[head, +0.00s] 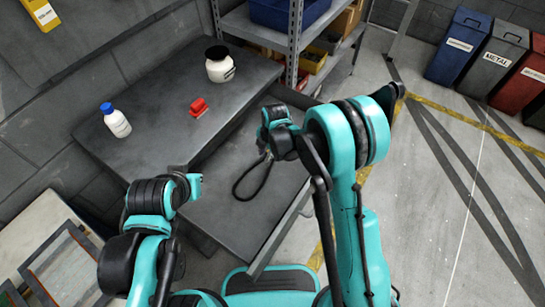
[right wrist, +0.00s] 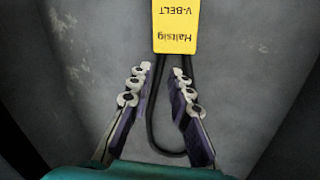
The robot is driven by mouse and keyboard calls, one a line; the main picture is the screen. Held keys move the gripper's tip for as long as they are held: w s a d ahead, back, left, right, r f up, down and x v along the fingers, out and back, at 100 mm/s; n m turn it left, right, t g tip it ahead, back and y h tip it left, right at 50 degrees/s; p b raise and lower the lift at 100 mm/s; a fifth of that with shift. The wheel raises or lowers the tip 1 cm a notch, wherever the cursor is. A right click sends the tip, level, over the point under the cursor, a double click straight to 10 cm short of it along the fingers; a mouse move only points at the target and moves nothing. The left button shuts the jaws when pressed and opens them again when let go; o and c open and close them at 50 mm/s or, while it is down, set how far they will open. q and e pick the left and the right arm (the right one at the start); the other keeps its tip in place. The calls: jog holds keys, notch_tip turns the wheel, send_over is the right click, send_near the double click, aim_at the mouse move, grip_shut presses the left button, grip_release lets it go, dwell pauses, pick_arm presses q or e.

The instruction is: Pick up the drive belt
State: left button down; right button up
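The drive belt (head: 252,181) is a black loop lying in an open grey drawer (head: 222,222) under the bench. In the right wrist view the belt (right wrist: 150,125) carries a yellow "V-BELT" label (right wrist: 176,27). My right gripper (right wrist: 160,76) is open, with one strand of the belt between its fingers. The other strand runs by the right finger, partly hidden by it. I cannot tell whether the fingers touch the belt. In the head view the right gripper (head: 264,152) is over the belt's upper end, hiding the label. My left gripper (head: 197,187) is by the drawer's left side, its fingers unclear.
On the bench (head: 150,110) stand a white bottle with a blue cap (head: 117,122), a red object (head: 198,107) and a white jar with a black lid (head: 219,66). Shelving (head: 293,42) stands behind. Bins (head: 495,58) stand far right. Floor on the right is clear.

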jog(key=shift+w+a+f, duration=0.1)
jog(key=shift+w+f, duration=0.05)
jog(key=shift+f, duration=0.45)
jog(key=shift+w+a+f, duration=0.1)
jog(key=shift+f, duration=0.45)
jog(key=shift+r, duration=0.1)
grip_shut()
